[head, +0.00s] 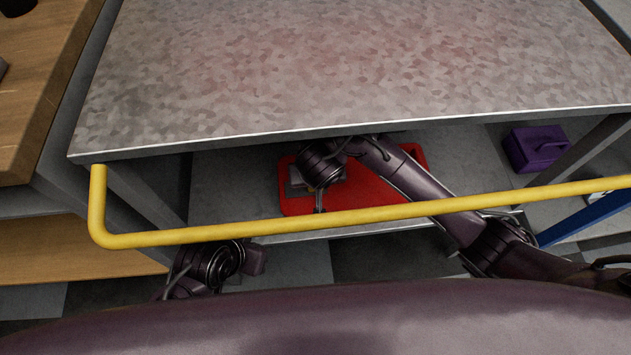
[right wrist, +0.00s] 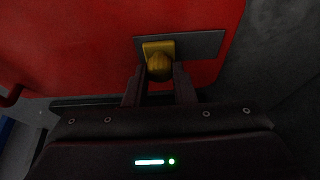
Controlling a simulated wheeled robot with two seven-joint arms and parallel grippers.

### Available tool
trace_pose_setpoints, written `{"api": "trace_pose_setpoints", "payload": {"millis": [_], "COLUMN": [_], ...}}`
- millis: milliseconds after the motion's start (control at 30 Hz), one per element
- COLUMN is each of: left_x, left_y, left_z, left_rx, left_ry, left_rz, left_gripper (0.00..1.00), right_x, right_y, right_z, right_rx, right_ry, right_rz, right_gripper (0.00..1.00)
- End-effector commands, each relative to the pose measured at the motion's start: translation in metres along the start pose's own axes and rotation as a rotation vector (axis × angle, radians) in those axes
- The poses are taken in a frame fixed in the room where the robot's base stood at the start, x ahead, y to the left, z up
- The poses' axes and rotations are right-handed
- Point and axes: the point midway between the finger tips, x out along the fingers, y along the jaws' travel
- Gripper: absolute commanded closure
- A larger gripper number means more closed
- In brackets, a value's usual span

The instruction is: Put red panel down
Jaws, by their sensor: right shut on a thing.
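The red panel (head: 408,178) is a flat red piece with rounded corners. In the head view it lies flat over the lower shelf (head: 233,185) of a metal cart, under the cart's top. I cannot tell whether all of it touches the shelf. My right arm crosses and hides its middle. In the right wrist view the panel (right wrist: 75,45) carries a grey plate with a brass-yellow knob (right wrist: 158,60). My right gripper (right wrist: 160,78) is shut on this knob. My left gripper (head: 252,260) is low at the left, outside the yellow rail; its fingers are not clear.
The cart's grey top (head: 350,60) overhangs the shelf. A yellow rail (head: 330,218) runs across the front, with my right arm reaching in past it. A purple box (head: 536,148) stands at the right. Bare shelf shows left of the panel. A wooden bench (head: 40,90) is at far left.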

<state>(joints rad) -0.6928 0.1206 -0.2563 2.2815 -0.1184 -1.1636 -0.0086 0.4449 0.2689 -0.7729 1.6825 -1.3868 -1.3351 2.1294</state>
Motion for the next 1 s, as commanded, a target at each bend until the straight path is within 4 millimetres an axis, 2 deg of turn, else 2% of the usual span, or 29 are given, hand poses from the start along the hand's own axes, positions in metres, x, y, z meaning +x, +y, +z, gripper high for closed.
{"api": "trace_pose_setpoints", "payload": {"millis": [400, 433, 600, 867, 1000], "left_x": [0.003, 0.002, 0.002, 0.001, -0.005], "left_y": [0.005, 0.005, 0.005, 0.005, 0.001], "left_z": [-0.004, -0.004, -0.004, -0.004, -0.003], "left_rx": [0.008, 0.009, 0.009, 0.009, 0.000], "left_ry": [0.034, 0.038, 0.037, 0.036, 0.004], "left_rz": [0.010, 0.011, 0.011, 0.011, 0.001], "left_gripper": [1.00, 1.00, 1.00, 1.00, 1.00], "right_x": [0.005, 0.006, 0.005, 0.004, -0.005], "right_y": [0.000, 0.000, 0.000, 0.000, 0.000], "right_z": [0.002, 0.003, 0.002, 0.002, 0.000], "right_rx": [0.000, 0.000, 0.001, 0.001, 0.001], "right_ry": [0.002, 0.000, 0.000, 0.001, 0.000], "right_rz": [0.001, 0.001, 0.001, 0.000, -0.001], "right_gripper": [1.00, 0.75, 0.54, 0.54, 0.54]}}
